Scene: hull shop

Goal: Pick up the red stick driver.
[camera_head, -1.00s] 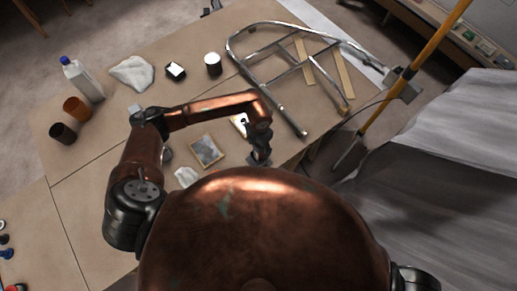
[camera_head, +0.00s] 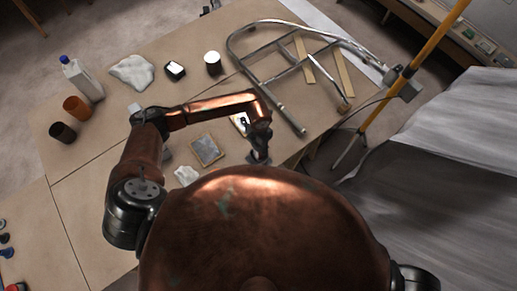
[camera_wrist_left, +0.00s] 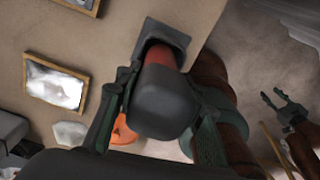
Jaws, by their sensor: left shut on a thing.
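The red stick driver (camera_wrist_left: 160,57) shows in the left wrist view as a short red band between a thick dark rounded end and a dark square piece at the table edge. My left gripper (camera_wrist_left: 166,96) has its fingers on both sides of the dark end and is shut on it. In the head view my left gripper (camera_head: 260,154) points down near the table's front edge, and the driver is hard to make out there. My right gripper (camera_wrist_left: 279,103) is open and empty at the right of the left wrist view, off the table.
A framed panel (camera_head: 206,149) and a white crumpled piece (camera_head: 186,175) lie left of the left gripper. A metal tube frame (camera_head: 285,113) lies at the back right. A white bottle (camera_head: 82,80), brown cups (camera_head: 76,107) and a white cloth (camera_head: 132,71) stand farther left.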

